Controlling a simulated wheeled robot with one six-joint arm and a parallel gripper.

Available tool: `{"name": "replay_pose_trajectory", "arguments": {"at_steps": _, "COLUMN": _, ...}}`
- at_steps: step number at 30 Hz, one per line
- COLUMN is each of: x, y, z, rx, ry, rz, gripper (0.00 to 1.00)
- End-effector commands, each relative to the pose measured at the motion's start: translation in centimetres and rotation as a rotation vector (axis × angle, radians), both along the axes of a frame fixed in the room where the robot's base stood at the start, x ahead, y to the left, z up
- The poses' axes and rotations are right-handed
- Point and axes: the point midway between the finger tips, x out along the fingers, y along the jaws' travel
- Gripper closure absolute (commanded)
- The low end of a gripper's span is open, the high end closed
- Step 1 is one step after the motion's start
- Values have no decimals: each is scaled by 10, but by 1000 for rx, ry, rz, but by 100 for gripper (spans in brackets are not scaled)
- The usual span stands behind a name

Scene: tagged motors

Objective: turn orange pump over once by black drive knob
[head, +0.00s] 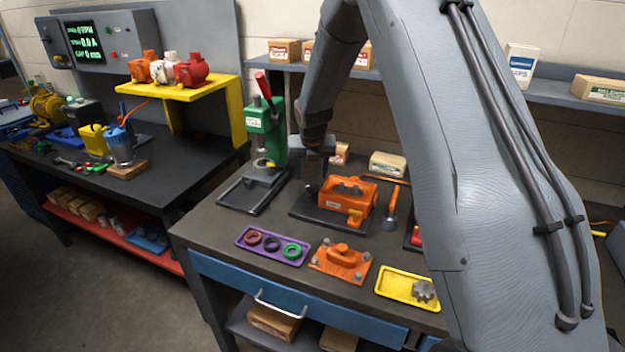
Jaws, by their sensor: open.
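The orange pump (350,196) sits on a dark base plate (300,211) in the middle of the near bench. A small black knob (311,189) shows at the pump's left end. My gripper (319,172) points down just above and behind that knob. It is open, and its fingers are small and dark here. I cannot tell whether they touch the knob or are around it.
A green press (265,135) with a red lever stands left of my gripper. In front lie a purple tray (246,246) of rings, an orange bolted cover (341,259) and a yellow tray (393,294) with a gear.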

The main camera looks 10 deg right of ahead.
Motion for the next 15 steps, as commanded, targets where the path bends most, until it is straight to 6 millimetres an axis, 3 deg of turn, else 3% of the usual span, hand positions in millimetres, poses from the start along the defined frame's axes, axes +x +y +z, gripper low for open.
{"name": "replay_pose_trajectory", "arguments": {"at_steps": 6, "x": -2, "y": 0, "z": 17, "rx": 1, "ry": -2, "rz": -3, "gripper": 47}}
{"name": "replay_pose_trajectory", "arguments": {"at_steps": 15, "x": -3, "y": -1, "z": 19, "rx": 1, "ry": -1, "rz": -5, "gripper": 47}}
